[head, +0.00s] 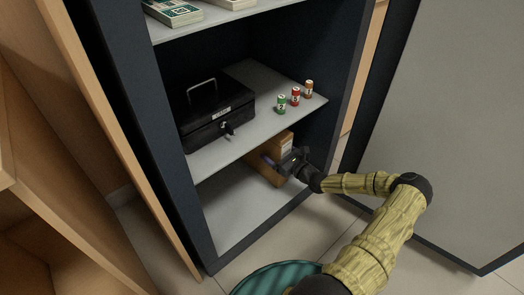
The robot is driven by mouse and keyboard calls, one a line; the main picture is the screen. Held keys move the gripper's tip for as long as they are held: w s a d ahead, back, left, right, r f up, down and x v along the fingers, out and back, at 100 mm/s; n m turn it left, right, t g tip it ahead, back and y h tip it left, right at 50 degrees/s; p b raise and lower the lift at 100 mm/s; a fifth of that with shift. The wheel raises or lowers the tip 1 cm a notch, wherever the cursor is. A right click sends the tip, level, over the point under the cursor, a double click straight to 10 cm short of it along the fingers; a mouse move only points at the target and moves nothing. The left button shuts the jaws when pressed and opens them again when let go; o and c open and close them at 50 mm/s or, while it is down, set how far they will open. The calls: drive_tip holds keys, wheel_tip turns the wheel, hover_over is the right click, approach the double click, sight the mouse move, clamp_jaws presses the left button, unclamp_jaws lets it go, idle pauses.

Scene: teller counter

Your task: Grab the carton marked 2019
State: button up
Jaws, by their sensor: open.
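A brown carton (258,170) stands on the bottom shelf of the dark cabinet, toward its right side. It has a pale label (287,147) near its upper right edge, and I cannot read the writing on it. My gripper (283,161) is open at the carton's front, reaching in from the right. The gripper covers part of the carton's front. I cannot tell whether the fingers touch it.
A black cash box (215,118) with a handle and keys sits on the middle shelf, beside several small rolls, green (281,104), red (295,96) and brown (308,89). Banknote bundles (173,11) lie on the top shelf. The open door (450,130) stands right. The bottom shelf's left is bare.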

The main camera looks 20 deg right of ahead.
idle(0.5)
drive_tip(key=c, duration=1.7)
drive_tip(key=shift+r, duration=0.15)
